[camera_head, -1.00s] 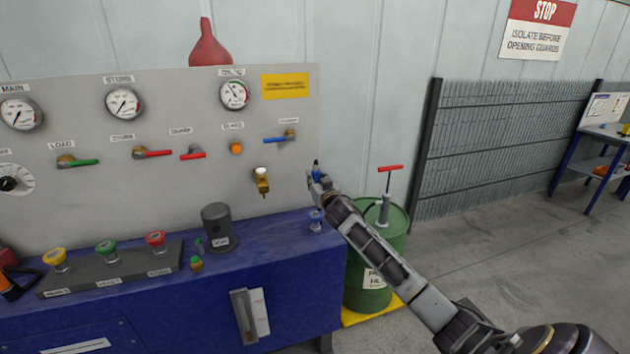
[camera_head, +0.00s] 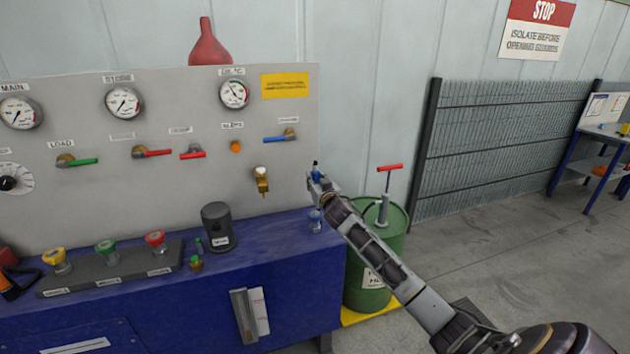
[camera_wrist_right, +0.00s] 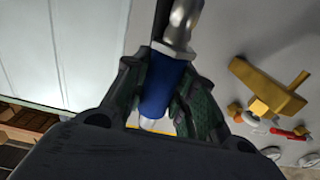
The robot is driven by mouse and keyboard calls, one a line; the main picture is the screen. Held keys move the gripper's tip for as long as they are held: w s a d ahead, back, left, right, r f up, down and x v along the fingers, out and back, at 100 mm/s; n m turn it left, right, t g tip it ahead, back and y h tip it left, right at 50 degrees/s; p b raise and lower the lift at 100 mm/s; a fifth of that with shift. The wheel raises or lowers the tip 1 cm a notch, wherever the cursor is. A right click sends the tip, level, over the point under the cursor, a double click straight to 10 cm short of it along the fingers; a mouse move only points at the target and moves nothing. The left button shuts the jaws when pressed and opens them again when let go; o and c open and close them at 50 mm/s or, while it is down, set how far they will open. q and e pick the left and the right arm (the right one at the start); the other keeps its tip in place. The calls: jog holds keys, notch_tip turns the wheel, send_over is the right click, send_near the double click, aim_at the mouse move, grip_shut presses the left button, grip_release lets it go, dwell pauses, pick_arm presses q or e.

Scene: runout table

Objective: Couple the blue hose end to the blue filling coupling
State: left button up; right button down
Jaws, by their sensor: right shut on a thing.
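My right gripper (camera_head: 314,180) is at the right end of the blue bench, a little above its top. In the right wrist view its fingers (camera_wrist_right: 160,95) are shut on the blue hose end (camera_wrist_right: 162,85), a blue sleeve with a metal fitting. A small part of the blue hose end (camera_head: 316,171) shows between the fingers in the head view. The blue filling coupling (camera_head: 315,220) stands on the bench top at the right corner, below my gripper and apart from the hose end. My left gripper is not in view.
A grey gauge panel (camera_head: 210,190) with valves stands behind the bench. A brass tap (camera_head: 262,180) sticks out left of my gripper. A dark cylinder (camera_head: 216,228) stands on the bench (camera_head: 270,255). A green drum (camera_head: 392,245) with a red-handled pump stands right, behind my arm.

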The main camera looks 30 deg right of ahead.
jog(key=shift+f+b, duration=0.55)
jog(key=shift+f, duration=0.4)
jog(key=shift+f+b, duration=0.3)
jog(key=shift+f, duration=0.15)
jog(key=shift+d+f+b, duration=0.1)
jog(key=shift+f+b, duration=0.45)
jog(key=shift+f, duration=0.55)
jog(key=shift+f+b, duration=0.1)
jog(key=shift+b, duration=0.2)
jog(key=shift+a, duration=0.2)
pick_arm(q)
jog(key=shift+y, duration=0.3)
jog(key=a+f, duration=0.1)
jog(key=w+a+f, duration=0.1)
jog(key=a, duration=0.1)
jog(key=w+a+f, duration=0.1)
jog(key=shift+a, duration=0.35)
